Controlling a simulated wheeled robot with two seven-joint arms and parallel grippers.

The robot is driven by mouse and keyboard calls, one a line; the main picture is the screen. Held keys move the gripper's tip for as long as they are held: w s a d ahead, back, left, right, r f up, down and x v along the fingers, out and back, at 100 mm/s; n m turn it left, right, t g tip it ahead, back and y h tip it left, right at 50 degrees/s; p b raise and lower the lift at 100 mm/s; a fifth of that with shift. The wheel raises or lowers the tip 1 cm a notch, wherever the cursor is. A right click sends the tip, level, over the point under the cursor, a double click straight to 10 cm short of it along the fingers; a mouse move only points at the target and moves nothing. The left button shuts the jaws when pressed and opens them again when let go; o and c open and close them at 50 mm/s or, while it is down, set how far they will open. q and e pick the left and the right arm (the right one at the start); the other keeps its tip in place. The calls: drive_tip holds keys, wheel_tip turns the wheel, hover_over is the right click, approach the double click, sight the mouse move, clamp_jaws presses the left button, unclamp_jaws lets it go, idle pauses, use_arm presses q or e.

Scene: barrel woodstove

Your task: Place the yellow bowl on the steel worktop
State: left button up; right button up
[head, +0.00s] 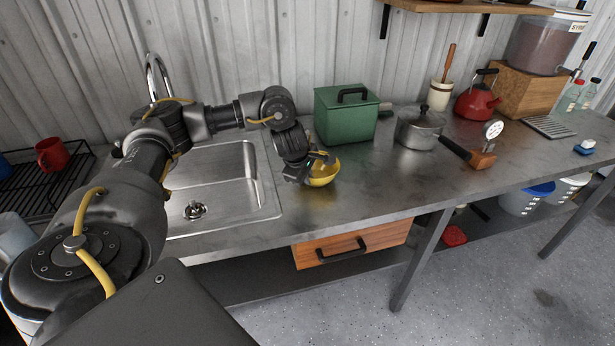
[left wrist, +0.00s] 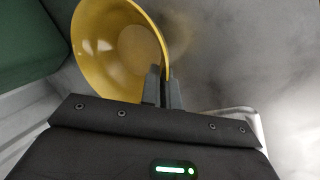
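The yellow bowl (head: 324,174) is at the steel worktop (head: 370,185), just right of the sink. My left gripper (head: 318,160) is at its rim. In the left wrist view the yellow bowl (left wrist: 118,50) opens toward the camera. The fingers of my left gripper (left wrist: 163,88) are close together with the bowl's rim between them. The bowl is tilted in the head view, and I cannot tell whether its base touches the worktop. My right gripper is not in view.
A green box (head: 346,115) stands behind the bowl, with a steel pot (head: 419,130) to its right. The sink (head: 215,185) lies left of the bowl. The worktop in front of the pot is clear.

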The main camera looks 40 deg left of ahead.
use_arm(q)
drive_tip(key=o, duration=0.5)
drive_tip(key=shift+s+r, duration=0.1)
drive_tip(key=shift+r, duration=0.4)
drive_tip(key=shift+p+v, duration=1.75)
drive_tip(key=shift+v, duration=3.8)
drive_tip(key=shift+d, duration=0.15)
